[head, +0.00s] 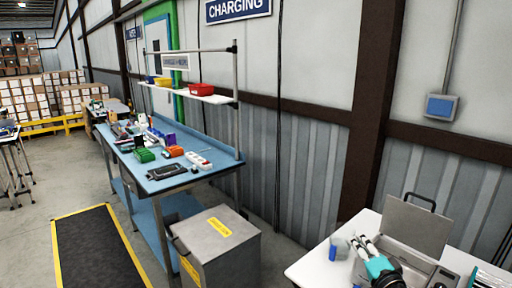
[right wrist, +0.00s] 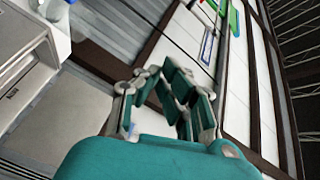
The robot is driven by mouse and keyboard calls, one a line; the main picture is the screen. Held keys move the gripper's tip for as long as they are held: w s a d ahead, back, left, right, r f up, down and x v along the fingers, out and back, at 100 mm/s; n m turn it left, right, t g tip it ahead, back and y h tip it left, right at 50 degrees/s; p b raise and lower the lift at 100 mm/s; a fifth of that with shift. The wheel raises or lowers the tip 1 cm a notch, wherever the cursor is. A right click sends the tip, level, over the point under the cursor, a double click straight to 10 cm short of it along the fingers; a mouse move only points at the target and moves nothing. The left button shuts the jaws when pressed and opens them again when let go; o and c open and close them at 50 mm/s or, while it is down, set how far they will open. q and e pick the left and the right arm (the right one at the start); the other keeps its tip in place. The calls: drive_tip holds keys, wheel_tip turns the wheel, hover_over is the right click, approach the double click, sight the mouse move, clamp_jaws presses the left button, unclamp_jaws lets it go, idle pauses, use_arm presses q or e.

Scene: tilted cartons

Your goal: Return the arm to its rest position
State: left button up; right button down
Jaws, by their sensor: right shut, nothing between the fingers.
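My right gripper (head: 366,246) is low at the right of the head view, with a teal body and pale fingers. It is over or in front of the white table (head: 312,268), close to an open grey case (head: 416,229). In the right wrist view my right gripper (right wrist: 178,84) shows its fingers drawn together, with nothing held between them. The wrist camera looks past the fingers toward the wall. My left gripper is not in view.
A small blue and white item (head: 339,247) stands on the white table beside my right gripper. A grey cabinet (head: 217,248) with yellow labels stands left of it. Farther back is a blue workbench (head: 190,178) with bins and tools. Open floor lies at left, around a black mat (head: 98,250).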

drive_tip(key=s+a+f+n+g+y, duration=0.1)
drive_tip(key=s+a+f+n+g, duration=0.45)
drive_tip(key=s+f, duration=0.35)
drive_tip(key=s+a+f+n+g+h, duration=0.1)
drive_tip(key=s+f+n+g, duration=0.25)
drive_tip(key=s, duration=0.65)
drive_tip(key=s+f+n+g+h, duration=0.15)
drive_tip(key=s+f, duration=0.25)
drive_tip(key=s, duration=0.6)
drive_tip(key=s+a+f+n+g+h, duration=0.1)
drive_tip(key=s+f+n+g, duration=0.3)
drive_tip(key=s, duration=0.6)
wheel_tip(320, 180, down, 32)
drive_tip(key=s+g+b, duration=0.1)
drive_tip(key=s+b, duration=0.2)
drive_tip(key=b, duration=0.2)
drive_tip(key=s+d+f+g+b, duration=0.1)
drive_tip(key=s+d+f+b, duration=0.2)
drive_tip(key=s+f, duration=1.2)
wheel_tip(320, 180, down, 2)
drive_tip(key=shift+d+f, duration=0.1)
drive_tip(key=shift+d, duration=0.1)
drive_tip(key=shift+s, duration=0.1)
